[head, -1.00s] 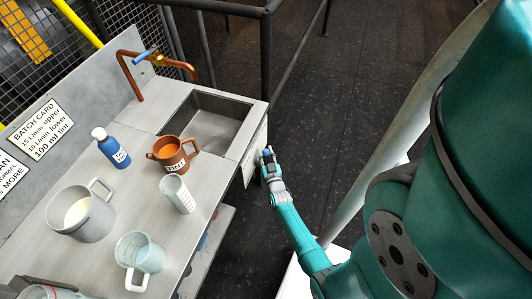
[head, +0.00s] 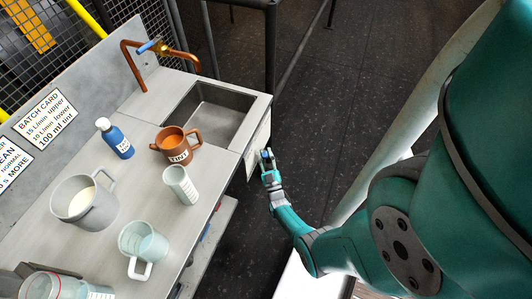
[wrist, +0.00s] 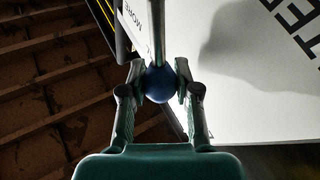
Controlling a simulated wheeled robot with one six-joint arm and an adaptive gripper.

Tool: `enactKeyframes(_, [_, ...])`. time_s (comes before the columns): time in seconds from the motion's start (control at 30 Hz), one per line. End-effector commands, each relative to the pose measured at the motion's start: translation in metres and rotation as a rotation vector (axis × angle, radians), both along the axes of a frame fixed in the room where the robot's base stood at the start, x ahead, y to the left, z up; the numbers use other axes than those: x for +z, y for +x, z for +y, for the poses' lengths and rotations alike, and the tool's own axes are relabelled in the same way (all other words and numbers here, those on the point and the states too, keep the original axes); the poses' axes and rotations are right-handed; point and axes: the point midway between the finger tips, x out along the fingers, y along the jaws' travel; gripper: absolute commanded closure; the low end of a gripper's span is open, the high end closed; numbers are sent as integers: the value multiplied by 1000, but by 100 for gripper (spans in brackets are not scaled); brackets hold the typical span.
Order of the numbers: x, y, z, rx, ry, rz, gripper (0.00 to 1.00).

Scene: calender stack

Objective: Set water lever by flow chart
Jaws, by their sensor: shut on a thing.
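A water lever shows in the wrist view as a metal rod (wrist: 156,35) ending in a round blue knob (wrist: 160,84). My gripper (wrist: 160,82) is shut on the blue knob, one finger on each side. In the head view my gripper (head: 267,160) is at the right side of the sink counter, beside a white panel (head: 257,145); the knob is mostly hidden there. In the wrist view the white panel (wrist: 240,110) has large black letters and the word MORE, only partly readable. A copper tap (head: 130,65) with a blue handle stands behind the sink.
The counter (head: 65,245) holds a brown mug (head: 175,152), blue bottle (head: 116,140), clear beaker (head: 181,187), grey jug (head: 90,210) and clear jug (head: 140,245). The sink (head: 208,112) looks empty. A batch card (head: 42,118) is on the backboard.

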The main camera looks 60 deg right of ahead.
Motion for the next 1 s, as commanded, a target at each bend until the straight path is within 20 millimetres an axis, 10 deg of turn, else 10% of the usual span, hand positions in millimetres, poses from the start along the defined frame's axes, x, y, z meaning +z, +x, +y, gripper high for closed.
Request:
enactKeyframes(0.77, [-3, 0, 5, 2, -53, -2, 100])
enactKeyframes(0.8, [-3, 0, 5, 2, -53, -2, 59])
enactKeyframes(1.0, [-3, 0, 5, 1, -53, -3, 57])
